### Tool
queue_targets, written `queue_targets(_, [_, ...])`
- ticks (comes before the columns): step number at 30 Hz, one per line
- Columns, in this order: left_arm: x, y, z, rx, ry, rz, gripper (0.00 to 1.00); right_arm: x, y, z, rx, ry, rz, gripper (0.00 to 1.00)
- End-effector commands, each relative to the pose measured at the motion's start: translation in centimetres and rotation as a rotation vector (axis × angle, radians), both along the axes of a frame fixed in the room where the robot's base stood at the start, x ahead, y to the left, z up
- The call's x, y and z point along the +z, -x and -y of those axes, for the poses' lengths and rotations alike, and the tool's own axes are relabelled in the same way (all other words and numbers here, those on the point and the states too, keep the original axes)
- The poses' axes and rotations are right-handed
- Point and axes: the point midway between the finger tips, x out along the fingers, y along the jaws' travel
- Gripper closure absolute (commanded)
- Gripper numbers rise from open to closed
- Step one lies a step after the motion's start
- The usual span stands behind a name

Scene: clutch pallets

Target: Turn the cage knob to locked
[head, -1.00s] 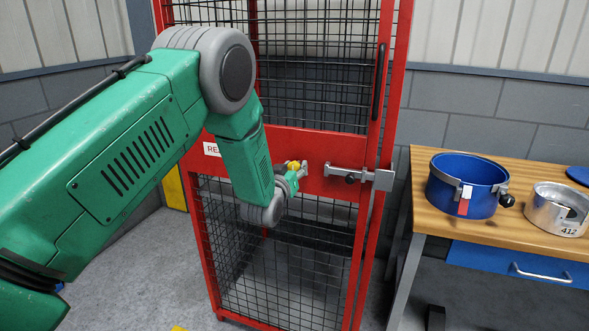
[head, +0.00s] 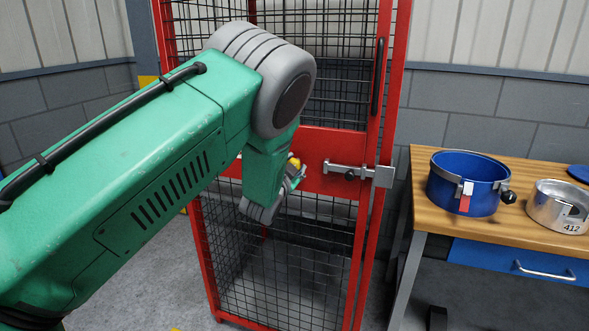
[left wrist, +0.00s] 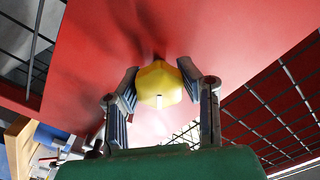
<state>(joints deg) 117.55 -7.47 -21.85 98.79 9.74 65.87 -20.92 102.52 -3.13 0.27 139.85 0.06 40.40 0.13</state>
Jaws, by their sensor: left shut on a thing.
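The cage knob (head: 295,161) is yellow and sits on the red middle panel of the cage (head: 325,186). In the left wrist view the knob (left wrist: 159,84) fills the space between my fingers, with a small white mark on its lower edge. My left gripper (left wrist: 158,82) is shut on the knob, one finger on each side. In the head view my left gripper (head: 294,168) is partly hidden behind my own arm. The panel's label is hidden by my arm. My right gripper is not in view.
A black handle (head: 379,80) stands on the door's upper right. A wooden workbench (head: 425,208) at right carries a blue ring (head: 462,195) and a metal part marked 412 (head: 555,210).

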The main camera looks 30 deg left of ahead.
Motion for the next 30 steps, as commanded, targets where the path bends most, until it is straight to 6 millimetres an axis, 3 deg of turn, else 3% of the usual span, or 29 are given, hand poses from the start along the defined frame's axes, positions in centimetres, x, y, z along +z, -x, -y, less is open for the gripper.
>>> queue_targets(15, [-0.5, -0.1, 0.4, -0.005, -0.445, -0.109, 0.98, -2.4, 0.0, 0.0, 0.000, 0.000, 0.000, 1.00])
queue_targets(30, [-0.7, -0.1, 0.6, -0.008, -0.637, -0.160, 0.98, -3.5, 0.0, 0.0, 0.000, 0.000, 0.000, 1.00])
